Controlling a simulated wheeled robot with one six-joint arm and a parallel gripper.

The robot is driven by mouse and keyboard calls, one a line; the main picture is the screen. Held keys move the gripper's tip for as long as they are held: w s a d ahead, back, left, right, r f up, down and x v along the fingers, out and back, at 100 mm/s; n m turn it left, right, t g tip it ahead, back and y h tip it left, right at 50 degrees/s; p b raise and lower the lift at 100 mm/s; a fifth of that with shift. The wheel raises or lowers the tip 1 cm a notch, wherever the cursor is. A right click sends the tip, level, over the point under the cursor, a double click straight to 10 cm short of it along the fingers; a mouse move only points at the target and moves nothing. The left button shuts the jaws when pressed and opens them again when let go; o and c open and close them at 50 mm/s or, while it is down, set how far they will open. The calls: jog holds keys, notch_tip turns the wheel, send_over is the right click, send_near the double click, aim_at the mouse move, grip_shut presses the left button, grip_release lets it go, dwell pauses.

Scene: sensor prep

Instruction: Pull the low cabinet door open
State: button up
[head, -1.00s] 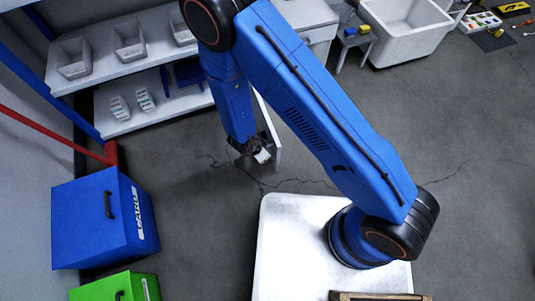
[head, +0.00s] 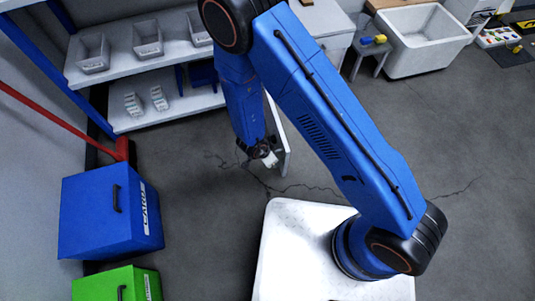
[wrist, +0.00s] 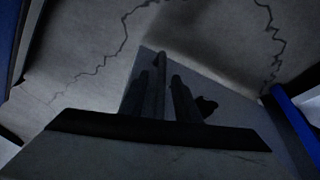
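The low cabinet door (head: 281,138) is a pale panel standing swung out from the white cabinet (head: 327,18) in the head view. My blue arm hides much of it and the cabinet's front. My gripper (head: 265,157) is low at the door's near end, on its left face. In the wrist view, the dark fingers of my gripper (wrist: 163,100) stand on either side of a thin upright handle bar (wrist: 160,64) and look closed on it. The door panel (wrist: 228,109) shows grey behind them. The picture there is dark, so exact contact is hard to see.
A shelf (head: 185,106) with bins stands at the back left. A blue box (head: 90,215) and a green box (head: 98,285) are at the left. A white sink (head: 425,45) and a small stool (head: 372,48) stand at the back right. Cracked grey floor is clear around the door.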

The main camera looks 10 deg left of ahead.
jog(key=v, duration=1.6)
jog(key=shift+s+r, duration=0.15)
jog(key=shift+r, duration=0.15)
jog(key=w+a+r+n+t+y, duration=0.1)
jog(key=w+r+y, duration=0.2)
jog(key=w+r, duration=0.45)
jog(key=w+a+r+n+t+y, duration=0.1)
jog(key=w+r+y, duration=0.3)
jog(key=r, duration=0.6)
jog(key=w+d+r+n+y, duration=0.1)
jog(key=d+r+n, duration=0.1)
jog(key=d+r, duration=0.35)
jog(key=w+d+r+n+y, duration=0.1)
jog(key=w+d+r+y, duration=0.1)
jog(key=r, duration=0.7)
jog(key=s+d+r+n, duration=0.2)
jog(key=s+d+r, duration=0.2)
jog(key=d, duration=0.2)
jog(key=s+d+r+n, duration=0.2)
jog(key=s+d+r, duration=0.15)
jog(key=d, duration=0.25)
jog(key=s+d+r+h, duration=0.1)
jog(key=s+d+h, duration=0.2)
jog(key=s+d, duration=0.4)
jog(key=s+d+r+h, duration=0.1)
jog(key=s+d+h, duration=0.2)
jog(key=s+d, duration=0.4)
jog(key=d, duration=0.7)
jog(key=shift+s+d+h, duration=0.15)
jog(key=shift+s+h, duration=0.15)
